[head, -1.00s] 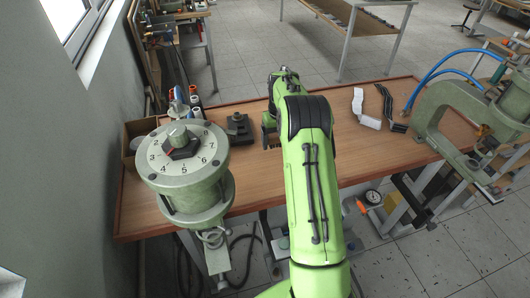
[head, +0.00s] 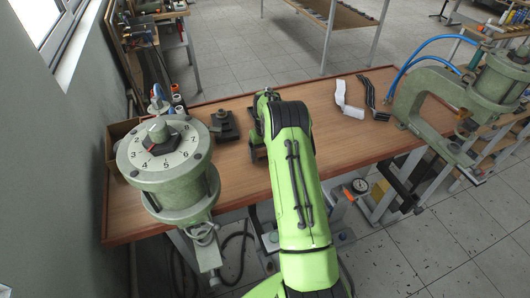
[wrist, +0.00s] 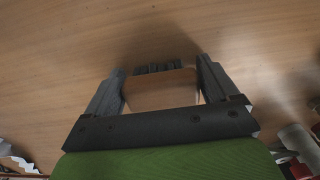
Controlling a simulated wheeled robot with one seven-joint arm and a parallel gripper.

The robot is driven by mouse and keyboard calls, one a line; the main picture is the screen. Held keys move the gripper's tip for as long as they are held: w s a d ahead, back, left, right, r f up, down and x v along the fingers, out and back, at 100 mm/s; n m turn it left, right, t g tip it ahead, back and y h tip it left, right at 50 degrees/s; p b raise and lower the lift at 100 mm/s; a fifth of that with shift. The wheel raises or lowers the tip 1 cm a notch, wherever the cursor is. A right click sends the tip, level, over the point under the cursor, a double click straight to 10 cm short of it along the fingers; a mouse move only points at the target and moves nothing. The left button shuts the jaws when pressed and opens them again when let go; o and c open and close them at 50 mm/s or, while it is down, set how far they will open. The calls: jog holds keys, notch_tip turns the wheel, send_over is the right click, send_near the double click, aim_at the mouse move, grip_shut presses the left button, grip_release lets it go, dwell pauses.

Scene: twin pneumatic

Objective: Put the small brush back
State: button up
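My gripper (wrist: 160,80) is over the wooden bench top, with its two dark fingers apart and a small brush (wrist: 160,93) between them. The brush shows a pale wooden body and a row of dark bristles (wrist: 160,68) at its far side. The fingers appear to meet both sides of the wood. A shadow lies on the bench beyond the fingertips; the exact height is hard to tell. In the head view my gripper (head: 257,150) is mostly hidden by my green arm, and the brush cannot be made out clearly there.
The wooden bench (head: 345,140) has clear room right of my arm. A green cylinder with a numbered dial (head: 165,150) stands at left, with a black device (head: 225,126) behind it. A white piece (head: 346,102) and black strips (head: 372,100) lie right, near a green press (head: 430,95).

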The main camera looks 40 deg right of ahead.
jog(key=shift+o, duration=0.8)
notch_tip(320, 180, up, 12)
jog(key=shift+r+p, duration=0.2)
jog(key=shift+p, duration=0.25)
jog(key=shift+s, duration=0.1)
